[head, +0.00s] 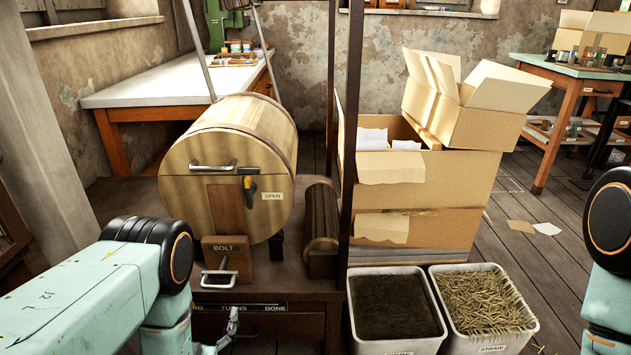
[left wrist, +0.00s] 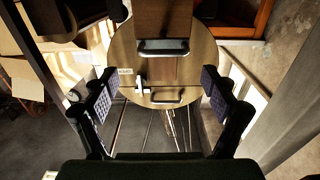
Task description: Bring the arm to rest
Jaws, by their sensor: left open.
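My left arm (head: 90,290) comes in from the left in the head view, its black-capped joint standing in front of the bench. My left gripper (left wrist: 160,98) is open and empty in the left wrist view, its padded fingers wide apart. Beyond them is the round wooden end of the drum (left wrist: 195,75). The drum (head: 230,165) lies on the bench in the head view, with a metal handle (head: 212,166), a dark latch (head: 249,185) and an OPEN label. A BOLT block (head: 224,248) with a metal pull (head: 220,272) sits below. My right arm shows at the right edge; its gripper is out of view.
A dark post (head: 350,150) stands right of the drum. Cardboard boxes (head: 425,195) are stacked behind two bins, one dark-filled (head: 395,345), one with straw (head: 490,348). A white-topped table (head: 150,92) stands behind left. Floor is open at right, with paper scraps.

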